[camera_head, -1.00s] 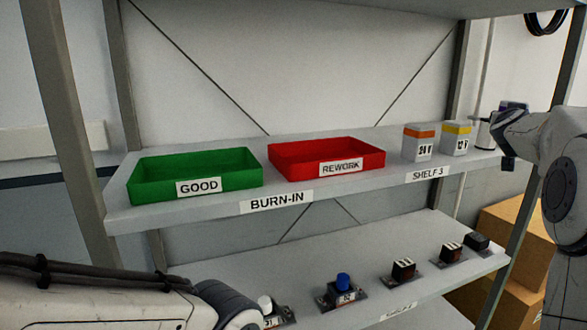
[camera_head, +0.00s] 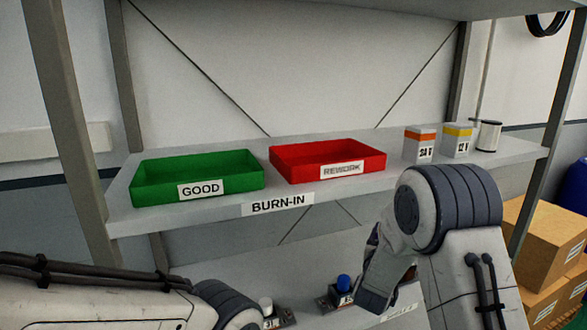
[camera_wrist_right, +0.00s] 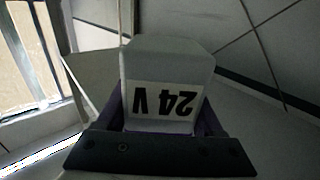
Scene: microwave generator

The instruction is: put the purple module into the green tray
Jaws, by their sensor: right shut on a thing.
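The green tray (camera_head: 222,184), labelled GOOD, sits at the left of the upper shelf and looks empty. My right gripper (camera_wrist_right: 160,122) is shut on a pale module (camera_wrist_right: 165,65) labelled 24 V, seen upside down in the right wrist view. Purple shows only faintly at the module's sides beside the fingers; its coloured band is mostly hidden.
A red tray (camera_head: 327,163) labelled REWORK stands right of the green tray. An orange-topped module (camera_head: 419,146), a yellow-topped module (camera_head: 457,142) and a white cylinder (camera_head: 487,137) stand further right. Lower-shelf sockets carry a white knob (camera_head: 265,306) and a blue knob (camera_head: 343,283).

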